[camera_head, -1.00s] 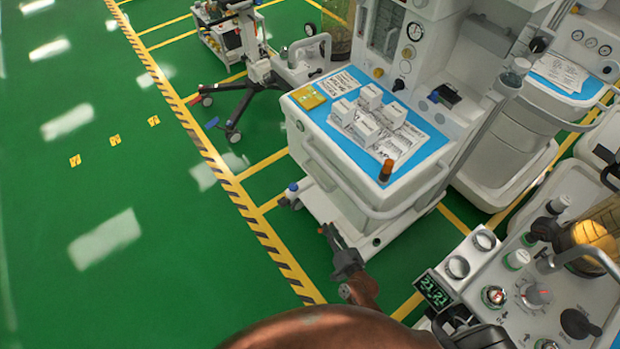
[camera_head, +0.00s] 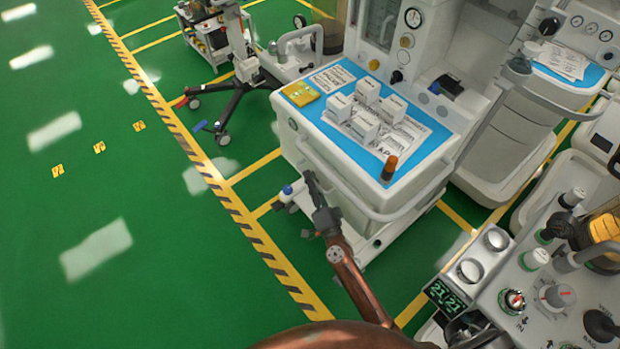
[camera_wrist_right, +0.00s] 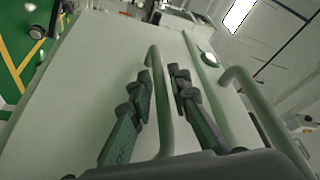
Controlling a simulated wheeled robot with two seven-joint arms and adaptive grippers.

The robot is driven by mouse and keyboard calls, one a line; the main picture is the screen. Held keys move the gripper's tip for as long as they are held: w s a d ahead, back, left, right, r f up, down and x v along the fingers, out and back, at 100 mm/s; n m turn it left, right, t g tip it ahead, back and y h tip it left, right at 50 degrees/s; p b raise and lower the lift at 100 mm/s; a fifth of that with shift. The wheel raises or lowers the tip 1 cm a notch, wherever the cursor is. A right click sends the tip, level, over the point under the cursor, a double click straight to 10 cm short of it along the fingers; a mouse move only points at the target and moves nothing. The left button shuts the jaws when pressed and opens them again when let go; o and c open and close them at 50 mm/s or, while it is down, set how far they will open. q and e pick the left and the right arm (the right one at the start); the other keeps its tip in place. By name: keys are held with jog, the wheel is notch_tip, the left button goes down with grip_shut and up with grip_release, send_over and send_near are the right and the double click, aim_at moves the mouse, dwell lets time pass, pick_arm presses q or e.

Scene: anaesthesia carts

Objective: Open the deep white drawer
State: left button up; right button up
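The white cart (camera_head: 372,195) stands right of centre in the head view, with a curved rail along its front. In the right wrist view, a pale front panel (camera_wrist_right: 95,75), seemingly the drawer front, fills the left and middle. A light bar handle (camera_wrist_right: 160,105) runs along it, and a second bar (camera_wrist_right: 252,100) lies to the right. My right gripper (camera_head: 309,180) is low at the cart's front left. In the wrist view its dark fingers (camera_wrist_right: 164,72) are spread, one on each side of the first bar, with a gap visible. My left gripper is out of view.
The cart's blue top (camera_head: 430,130) carries white boxes, a yellow packet (camera_head: 300,94) and an orange-capped bottle (camera_head: 389,167). A dark-legged stand (camera_head: 228,100) is behind left. Another machine (camera_head: 540,290) stands at the lower right. Green floor at left is open.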

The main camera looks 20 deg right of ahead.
jog(key=shift+w, duration=0.2)
grip_shut()
dwell(0.5)
